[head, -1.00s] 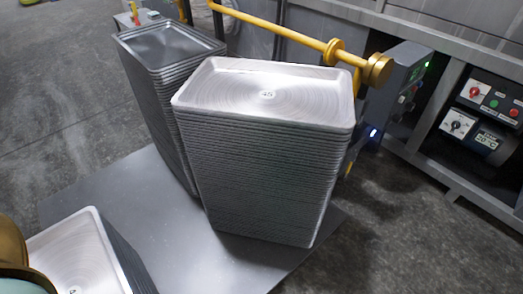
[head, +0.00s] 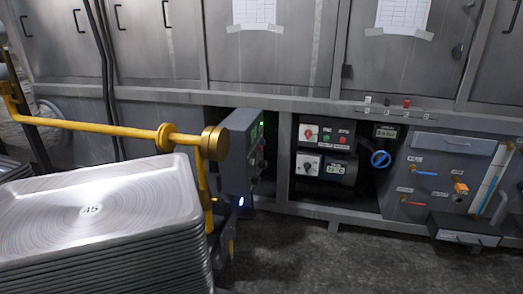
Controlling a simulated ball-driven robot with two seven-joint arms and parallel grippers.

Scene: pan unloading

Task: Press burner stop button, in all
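A control panel (head: 325,136) with a red knob, a green button and a small red button is set in the machine's lower opening. A small red button or switch (head: 407,103) stands on the ledge above, to the right. The labels are too small to read, so I cannot tell which one is the burner stop button. Neither of my grippers is in view.
Floor in front is clear.

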